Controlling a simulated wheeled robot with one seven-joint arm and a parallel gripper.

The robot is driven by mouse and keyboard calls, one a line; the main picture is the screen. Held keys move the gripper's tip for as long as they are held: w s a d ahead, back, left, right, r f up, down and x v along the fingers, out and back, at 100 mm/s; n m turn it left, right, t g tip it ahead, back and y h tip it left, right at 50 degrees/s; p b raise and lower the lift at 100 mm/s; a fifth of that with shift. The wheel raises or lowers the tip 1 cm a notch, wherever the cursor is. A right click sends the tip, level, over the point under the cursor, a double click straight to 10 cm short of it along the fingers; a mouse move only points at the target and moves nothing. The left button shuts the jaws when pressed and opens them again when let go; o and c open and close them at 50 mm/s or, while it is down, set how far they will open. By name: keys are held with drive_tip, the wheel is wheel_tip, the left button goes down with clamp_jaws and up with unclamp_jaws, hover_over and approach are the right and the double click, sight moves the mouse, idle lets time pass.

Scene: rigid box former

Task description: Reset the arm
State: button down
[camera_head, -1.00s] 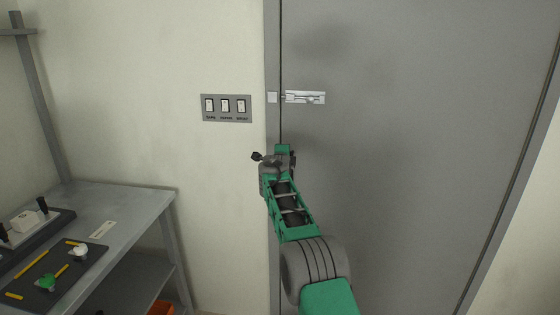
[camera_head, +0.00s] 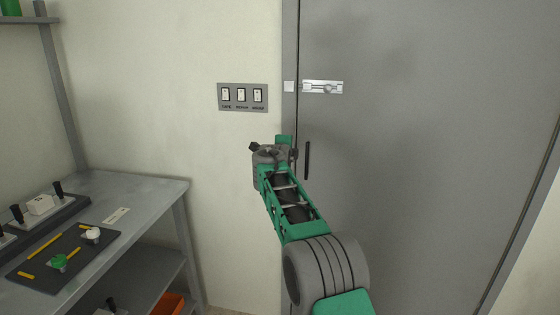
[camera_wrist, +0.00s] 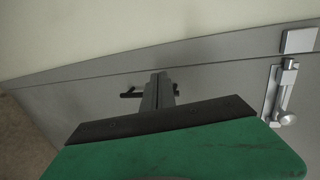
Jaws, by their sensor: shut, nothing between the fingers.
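My arm reaches forward in the head view, with my gripper (camera_head: 274,152) in front of the left edge of the grey door (camera_head: 420,150). The fingertips are hard to make out there. In the wrist view my gripper (camera_wrist: 160,88) shows as dark fingers close together, shut and empty. A black door handle (camera_head: 307,160) shows just right of the gripper in the head view. It seems to show partly behind the fingers in the wrist view (camera_wrist: 131,93); I cannot tell the gap between them.
A silver slide bolt (camera_head: 323,87) sits on the door above my gripper. A switch panel (camera_head: 243,97) is on the wall to the left. A grey workbench (camera_head: 150,192) with several parts stands at lower left. An orange bin (camera_head: 172,303) is below it.

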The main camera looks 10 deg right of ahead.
drive_tip(key=s+a+r+n+g+y+p, duration=0.1)
drive_tip(key=s+a+n+g+p, duration=0.3)
drive_tip(key=s, duration=0.6)
drive_tip(key=s+a+n+y+p, duration=0.15)
drive_tip(key=s+n, duration=0.35)
drive_tip(key=s, duration=0.5)
drive_tip(key=s+f+n+g+y+p, duration=0.1)
drive_tip(key=s+f+n, duration=0.3)
drive_tip(key=s, duration=0.6)
drive_tip(key=s+a+f+n+g+y+p, duration=0.1)
drive_tip(key=s+f+n+g+p, duration=0.1)
drive_tip(key=s, duration=0.9)
drive_tip(key=s+a+f+n+g+y+p, duration=0.1)
drive_tip(key=s+f+n+g, duration=0.2)
drive_tip(key=s, duration=0.8)
wheel_tip(320, 180, down, 3)
drive_tip(key=n, duration=0.4)
drive_tip(key=shift+s+a+n, duration=0.15)
drive_tip(key=shift+a+n, duration=0.1)
drive_tip(key=shift+n, duration=0.05)
